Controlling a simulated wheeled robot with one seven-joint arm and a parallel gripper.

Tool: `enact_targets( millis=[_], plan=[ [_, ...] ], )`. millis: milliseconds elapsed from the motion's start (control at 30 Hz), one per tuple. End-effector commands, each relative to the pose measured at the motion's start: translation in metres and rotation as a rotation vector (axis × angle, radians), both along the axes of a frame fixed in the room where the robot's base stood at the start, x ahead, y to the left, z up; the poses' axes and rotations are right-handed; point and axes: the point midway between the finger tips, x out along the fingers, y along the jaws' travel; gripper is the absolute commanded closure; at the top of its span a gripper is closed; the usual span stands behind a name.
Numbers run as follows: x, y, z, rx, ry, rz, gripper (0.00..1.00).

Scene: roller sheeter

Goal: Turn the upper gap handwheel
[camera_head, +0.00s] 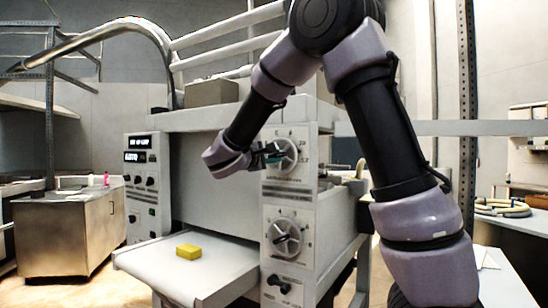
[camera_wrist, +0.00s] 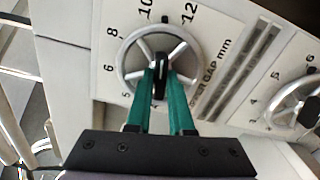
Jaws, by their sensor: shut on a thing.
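The upper gap handwheel (camera_head: 289,154) is a grey spoked wheel on the upper dial plate of the machine's front panel. In the wrist view the handwheel (camera_wrist: 178,50) has a round rim, several spokes and a dark grip part at its middle, with dial numbers around it. My gripper (camera_head: 272,153) reaches it from the left. In the wrist view the green fingers of my gripper (camera_wrist: 160,75) are closed on the dark middle part of the wheel. The fingers hide the lower part of the hub.
A second, lower handwheel (camera_head: 286,238) sits below on the same panel. Under it is a dark knob (camera_head: 279,284). A yellow block (camera_head: 188,251) lies on the pale feed table (camera_head: 215,275). A control panel (camera_head: 141,185) stands at the left.

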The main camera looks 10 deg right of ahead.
Motion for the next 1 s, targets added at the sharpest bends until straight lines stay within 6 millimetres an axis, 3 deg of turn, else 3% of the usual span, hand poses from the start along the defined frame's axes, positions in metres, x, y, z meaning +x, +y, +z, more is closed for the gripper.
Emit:
enact_targets(
  millis=[500, 1000],
  plan=[
    [-0.0004, 0.0001, -0.0019, 0.237, -0.235, 0.0, 1.0],
    [-0.0007, 0.0009, -0.0024, 0.285, -0.282, 0.0, 1.0]
  ],
)
